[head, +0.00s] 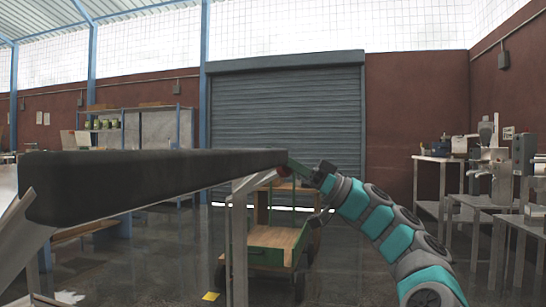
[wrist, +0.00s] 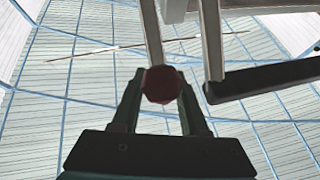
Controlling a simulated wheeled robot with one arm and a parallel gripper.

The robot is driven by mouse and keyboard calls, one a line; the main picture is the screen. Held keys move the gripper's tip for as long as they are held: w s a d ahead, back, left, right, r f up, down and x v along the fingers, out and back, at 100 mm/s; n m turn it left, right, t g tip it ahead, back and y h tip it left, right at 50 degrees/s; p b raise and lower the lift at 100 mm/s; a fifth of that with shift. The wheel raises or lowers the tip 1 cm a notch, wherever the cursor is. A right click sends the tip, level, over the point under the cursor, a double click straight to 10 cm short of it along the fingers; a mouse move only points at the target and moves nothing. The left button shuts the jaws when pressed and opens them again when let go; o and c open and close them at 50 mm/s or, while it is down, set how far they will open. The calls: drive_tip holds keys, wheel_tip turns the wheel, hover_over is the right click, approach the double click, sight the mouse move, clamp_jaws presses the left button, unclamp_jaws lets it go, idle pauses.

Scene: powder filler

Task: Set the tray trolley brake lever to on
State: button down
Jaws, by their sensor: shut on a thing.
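A dark red ball knob (wrist: 162,84) sits between the fingertips of my gripper (wrist: 161,90) in the wrist view. A pale rod (wrist: 151,35) runs up from the knob; it looks like the brake lever. My gripper is shut on the knob. In the head view, my gripper (head: 297,170) reaches in from the right, and the red knob (head: 284,171) shows small at its tip, partly hidden. The knob is close to the end of a long dark beam (head: 150,180) with a pale metal leg (head: 239,245). I cannot read any on or off marking.
A wooden cart with green sides (head: 275,245) stands on the floor behind the beam. Benches with machines (head: 490,170) stand at the right. A shelf (head: 130,125) is at the back left, and a grey roller shutter (head: 290,115) closes the back wall. Open floor lies right of the cart.

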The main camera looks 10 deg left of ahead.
drive_tip(key=shift+s+d, duration=0.1)
drive_tip(key=shift+s, duration=0.15)
drive_tip(key=c, duration=1.1)
unclamp_jaws()
drive_tip(key=shift+s, duration=0.15)
drive_tip(key=o, duration=0.3)
drive_tip(key=shift+a+f, duration=0.15)
drive_tip(key=shift+a, duration=0.2)
drive_tip(key=o, duration=0.4)
drive_tip(key=shift+a, duration=0.1)
drive_tip(key=shift+d, duration=0.2)
drive_tip(key=shift+w+d, duration=0.15)
drive_tip(key=shift+w, duration=0.05)
drive_tip(key=v, duration=0.7)
drive_tip(key=shift+d, duration=0.2)
